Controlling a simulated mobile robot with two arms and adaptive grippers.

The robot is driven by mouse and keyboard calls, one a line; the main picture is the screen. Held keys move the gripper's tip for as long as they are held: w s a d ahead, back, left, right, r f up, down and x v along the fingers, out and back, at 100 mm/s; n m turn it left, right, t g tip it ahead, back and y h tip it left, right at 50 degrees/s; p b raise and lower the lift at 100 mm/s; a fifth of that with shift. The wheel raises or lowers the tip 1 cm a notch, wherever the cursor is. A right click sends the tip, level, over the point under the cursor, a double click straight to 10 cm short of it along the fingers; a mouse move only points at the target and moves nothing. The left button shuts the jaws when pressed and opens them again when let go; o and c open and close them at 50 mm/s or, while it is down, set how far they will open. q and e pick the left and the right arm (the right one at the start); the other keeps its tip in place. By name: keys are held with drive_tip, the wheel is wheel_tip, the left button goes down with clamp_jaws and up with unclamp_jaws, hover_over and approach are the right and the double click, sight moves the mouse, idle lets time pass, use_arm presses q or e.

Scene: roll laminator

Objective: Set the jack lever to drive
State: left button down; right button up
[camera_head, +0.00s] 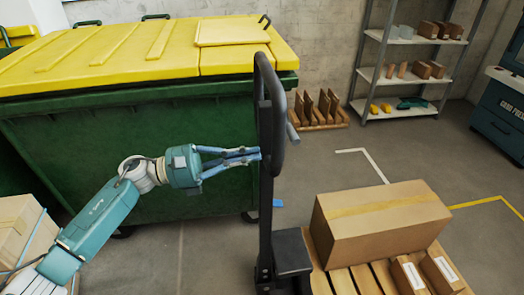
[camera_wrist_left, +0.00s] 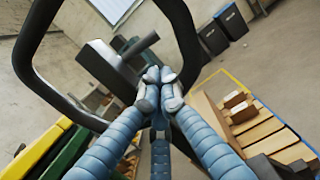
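The jack's black loop handle (camera_head: 283,110) stands upright on its dark post (camera_head: 266,215), right of centre in the head view. A short grey lever (camera_head: 292,132) sticks out at the loop's right side. In the wrist view the grey lever (camera_wrist_left: 140,46) shows inside the loop (camera_wrist_left: 26,62), on a dark block. My left gripper (camera_head: 257,155) is at the lower part of the loop, fingers pointing right. In the wrist view its fingertips (camera_wrist_left: 158,88) are together, just below the lever, with nothing visible between them. Whether they touch the handle is unclear. My right gripper is not in view.
A green dumpster (camera_head: 120,160) with a yellow lid stands behind my left arm. A wooden pallet (camera_head: 350,279) carries a large cardboard box (camera_head: 380,228) and smaller boxes right of the post. A shelf rack (camera_head: 395,75) stands at the back right. Floor between is clear.

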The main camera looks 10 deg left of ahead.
sight(291, 132)
use_arm(q)
drive_tip(key=p+x, duration=0.3)
drive_tip(key=x, duration=0.5)
drive_tip(key=shift+d, duration=0.3)
drive_tip(key=shift+w, duration=0.15)
drive_tip(key=shift+s+a+r+b, duration=0.1)
drive_tip(key=shift+s+r+b, duration=0.15)
drive_tip(key=shift+r, duration=0.15)
drive_tip(key=shift+s+a+r+b, duration=0.1)
drive_tip(key=shift+r+b, duration=0.15)
drive_tip(key=shift+r, duration=0.15)
